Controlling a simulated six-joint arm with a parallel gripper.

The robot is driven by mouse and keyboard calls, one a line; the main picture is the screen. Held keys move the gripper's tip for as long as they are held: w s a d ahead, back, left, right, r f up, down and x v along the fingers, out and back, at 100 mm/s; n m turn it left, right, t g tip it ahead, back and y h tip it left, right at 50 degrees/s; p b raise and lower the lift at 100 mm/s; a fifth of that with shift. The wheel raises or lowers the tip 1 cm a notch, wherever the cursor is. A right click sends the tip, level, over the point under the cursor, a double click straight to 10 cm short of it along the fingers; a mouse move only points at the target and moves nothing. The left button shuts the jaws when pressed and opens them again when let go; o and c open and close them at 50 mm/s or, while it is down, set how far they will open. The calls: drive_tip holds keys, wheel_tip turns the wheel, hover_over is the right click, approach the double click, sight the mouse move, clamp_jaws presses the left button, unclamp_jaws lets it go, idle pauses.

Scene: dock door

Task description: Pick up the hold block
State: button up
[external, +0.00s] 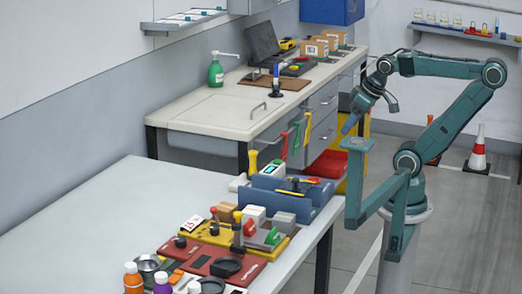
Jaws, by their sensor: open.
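I cannot tell for sure which object is the hold block. Several small blocks stand at the table's right end, among them a white block (254,214), a tan block (228,211) and a red-and-green piece (272,236) near a yellow board (205,236). My gripper (371,113) is open and looks empty. It hangs in the air at upper right, well above and apart from these blocks. The fingertips are small in the picture.
A blue tray (292,197) with tools sits behind the blocks. The light table (100,220) is clear at left.

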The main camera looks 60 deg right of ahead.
drive_tip(key=g, duration=0.6)
hover_over(248, 227)
drive_tip(key=d, duration=0.2)
wheel_tip(248, 227, down, 8)
drive_tip(key=shift+n, duration=0.3)
drive_tip(key=shift+w+a+f, duration=0.1)
drive_tip(key=shift+w+f, duration=0.1)
drive_tip(key=shift+f, duration=1.95)
drive_tip(key=shift+w+a+f, duration=0.1)
drive_tip(key=shift+w+f, duration=0.05)
drive_tip(key=shift+f, duration=1.95)
